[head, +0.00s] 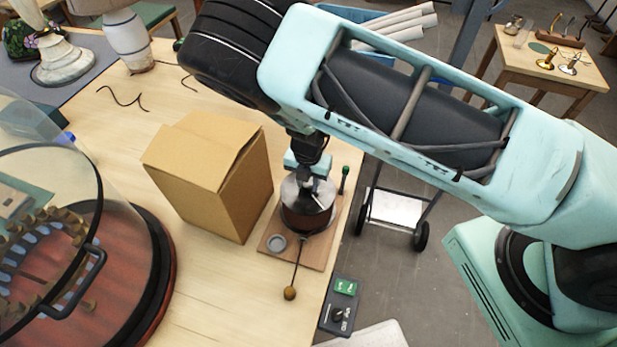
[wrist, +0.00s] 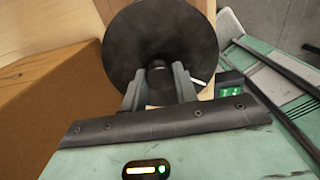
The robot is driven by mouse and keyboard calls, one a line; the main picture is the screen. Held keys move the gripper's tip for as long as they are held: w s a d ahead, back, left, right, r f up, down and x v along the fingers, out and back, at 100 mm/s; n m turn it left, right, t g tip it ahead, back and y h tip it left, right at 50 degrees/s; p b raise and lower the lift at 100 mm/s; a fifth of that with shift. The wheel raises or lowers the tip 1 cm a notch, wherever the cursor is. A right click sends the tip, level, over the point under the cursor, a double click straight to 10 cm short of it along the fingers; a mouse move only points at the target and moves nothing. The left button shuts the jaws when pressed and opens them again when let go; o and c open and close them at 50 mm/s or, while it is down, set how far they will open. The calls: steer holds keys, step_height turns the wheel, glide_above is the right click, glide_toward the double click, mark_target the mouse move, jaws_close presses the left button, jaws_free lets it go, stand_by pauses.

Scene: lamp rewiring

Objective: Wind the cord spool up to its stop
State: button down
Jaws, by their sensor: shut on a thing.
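The cord spool (head: 306,217) stands upright on a small wooden board (head: 312,258) at the table's right edge, with a metal top disc and a brown wound body. My gripper (head: 307,183) comes down from above onto the middle of the disc. In the wrist view the spool's dark disc (wrist: 160,35) fills the top centre, and my gripper (wrist: 159,72) is shut on the small round hub at its middle. A short white mark or pin shows at the disc's right side. The hub is partly hidden by the fingers.
A cardboard box (head: 208,172) stands close left of the spool. A cord with a brown ball (head: 290,293) lies in front. A green-topped post (head: 344,178) is close behind right. A control box (head: 340,308) sits at the front edge. A glass-domed stand (head: 95,290) fills the left.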

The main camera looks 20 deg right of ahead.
steer(key=shift+w, duration=0.1)
steer(key=c, duration=1.1)
jaws_free()
steer(key=shift+b, duration=0.3)
